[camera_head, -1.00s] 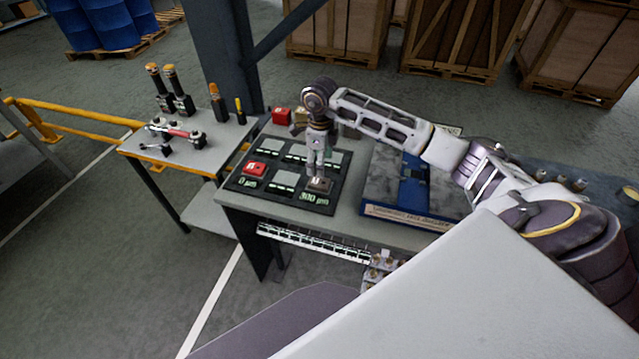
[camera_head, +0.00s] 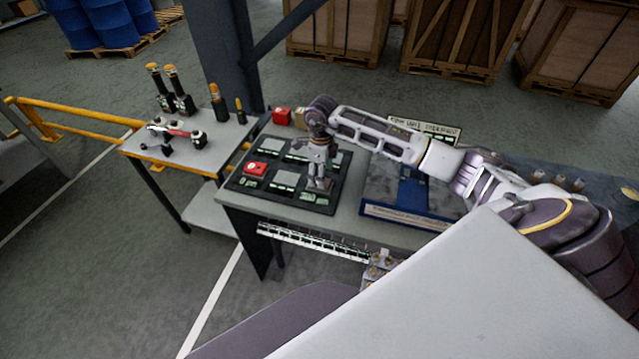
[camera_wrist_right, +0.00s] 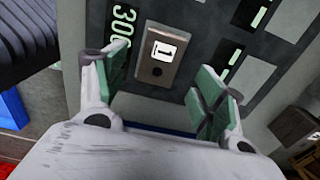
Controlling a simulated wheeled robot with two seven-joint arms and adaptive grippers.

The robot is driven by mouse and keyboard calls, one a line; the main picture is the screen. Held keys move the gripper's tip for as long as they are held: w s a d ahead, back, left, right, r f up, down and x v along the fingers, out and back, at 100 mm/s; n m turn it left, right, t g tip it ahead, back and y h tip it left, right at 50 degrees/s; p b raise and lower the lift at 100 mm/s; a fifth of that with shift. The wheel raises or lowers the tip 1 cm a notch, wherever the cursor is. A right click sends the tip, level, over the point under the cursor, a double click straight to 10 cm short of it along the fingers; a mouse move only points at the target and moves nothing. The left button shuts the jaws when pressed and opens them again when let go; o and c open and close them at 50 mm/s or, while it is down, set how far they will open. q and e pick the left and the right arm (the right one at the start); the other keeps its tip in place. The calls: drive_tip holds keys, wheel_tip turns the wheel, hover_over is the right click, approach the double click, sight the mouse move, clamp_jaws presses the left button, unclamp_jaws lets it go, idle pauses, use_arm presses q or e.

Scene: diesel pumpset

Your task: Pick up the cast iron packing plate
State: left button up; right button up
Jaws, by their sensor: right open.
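The cast iron packing plate (camera_wrist_right: 158,58), a small grey-brown block with a white label marked 1, lies on the dark board beside the green 300 marking in the right wrist view. In the head view my right gripper covers most or all of it. My right gripper (camera_head: 319,187) points down over the board's front right part. In the right wrist view its green-padded fingers (camera_wrist_right: 160,80) are spread, one to each side of the plate, with gaps between. I cannot tell how far the tips are above the board. My left gripper is not in view.
A red block (camera_head: 256,168) sits on the dark board (camera_head: 234,184) at left. A blue panel (camera_head: 413,192) lies to the right on the same table. Red (camera_head: 281,116) and tan (camera_head: 301,117) blocks stand behind. A side table (camera_head: 205,152) with tools stands at left.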

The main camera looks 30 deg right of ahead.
drive_tip(key=shift+s+f+p, duration=0.15)
drive_tip(key=shift+f+p, duration=0.15)
drive_tip(key=shift+f, duration=1.6)
drive_tip(key=shift+c, duration=0.3)
drive_tip(key=shift+r, duration=0.1)
drive_tip(key=c, duration=1.4)
drive_tip(key=shift+o, duration=0.2)
wheel_tip(320, 180, up, 10)
drive_tip(key=b, duration=0.1)
drive_tip(key=shift+r, duration=0.35)
